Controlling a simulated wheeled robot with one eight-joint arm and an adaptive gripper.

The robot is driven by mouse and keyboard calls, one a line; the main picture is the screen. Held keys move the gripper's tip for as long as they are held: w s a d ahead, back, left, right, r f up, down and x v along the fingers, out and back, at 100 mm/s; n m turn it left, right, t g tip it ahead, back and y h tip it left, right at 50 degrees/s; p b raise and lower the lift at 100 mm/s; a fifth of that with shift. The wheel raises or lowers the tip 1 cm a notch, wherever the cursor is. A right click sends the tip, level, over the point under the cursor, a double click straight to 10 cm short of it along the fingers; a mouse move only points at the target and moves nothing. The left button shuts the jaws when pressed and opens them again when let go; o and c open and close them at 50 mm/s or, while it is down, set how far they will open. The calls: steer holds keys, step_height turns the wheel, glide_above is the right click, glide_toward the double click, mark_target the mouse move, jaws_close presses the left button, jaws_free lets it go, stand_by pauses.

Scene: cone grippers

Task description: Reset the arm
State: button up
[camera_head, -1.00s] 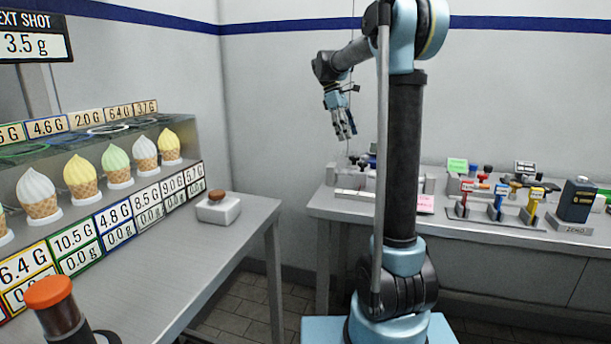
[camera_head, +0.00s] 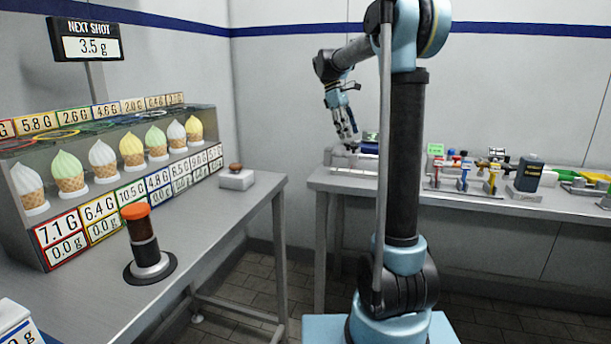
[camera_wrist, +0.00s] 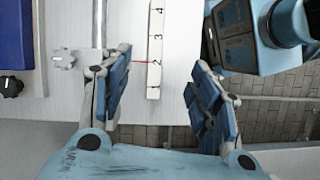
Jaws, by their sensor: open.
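My gripper (camera_head: 346,128) hangs from the bent arm over the left end of the back table (camera_head: 325,180) in the head view, fingers pointing down. In the wrist view my gripper (camera_wrist: 165,100) is open, with its two blue-padded fingers spread wide and nothing between them. Below the fingers a white numbered strip (camera_wrist: 155,50) lies on the white tabletop near its edge. My own base and blue arm parts show at the upper right of the wrist view.
The left table (camera_head: 90,290) carries a row of ice cream cones behind numbered labels, an orange-topped cylinder (camera_head: 143,240) and a small white block (camera_head: 236,181). Coloured tools and a dark blue box (camera_head: 528,175) stand on the back table. Tiled floor lies between the tables.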

steer(key=s+d+f+m+t+y, duration=0.1)
steer(key=s+d+f+m, duration=0.2)
steer(key=s, duration=0.8)
steer(key=s+d+f+m+t+y, duration=0.1)
steer(key=s+f+m, duration=0.3)
steer(key=s, duration=0.7)
steer(key=s+f+m+t+y, duration=0.2)
steer(key=s+f+m, duration=0.3)
steer(key=s+f, duration=1)
step_height(320, 180, down, 4)
steer(key=shift+s+a+r, duration=0.2)
steer(key=shift+w, duration=0.1)
steer(key=shift+w+f, duration=0.2)
steer(key=shift+w, duration=0.15)
